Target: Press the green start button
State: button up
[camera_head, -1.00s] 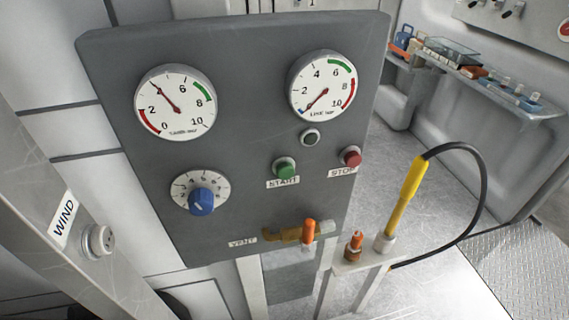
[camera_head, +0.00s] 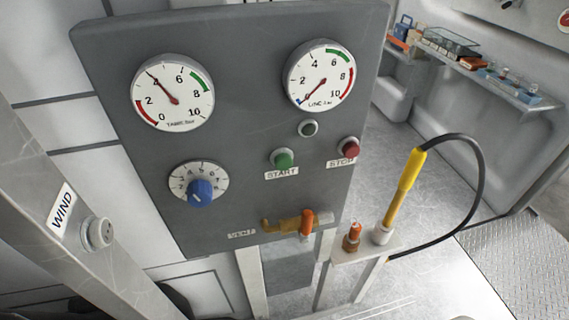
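The green start button (camera_head: 283,160) stands out from the grey control panel (camera_head: 235,120), just above a white label reading START (camera_head: 282,174). Nothing touches or covers the button. My gripper is not in view.
A tank gauge (camera_head: 172,92), line gauge (camera_head: 321,75), blue knob (camera_head: 201,193) and orange-handled vent valve (camera_head: 306,222) share the panel. A yellow-handled hose tool (camera_head: 405,190) stands right.

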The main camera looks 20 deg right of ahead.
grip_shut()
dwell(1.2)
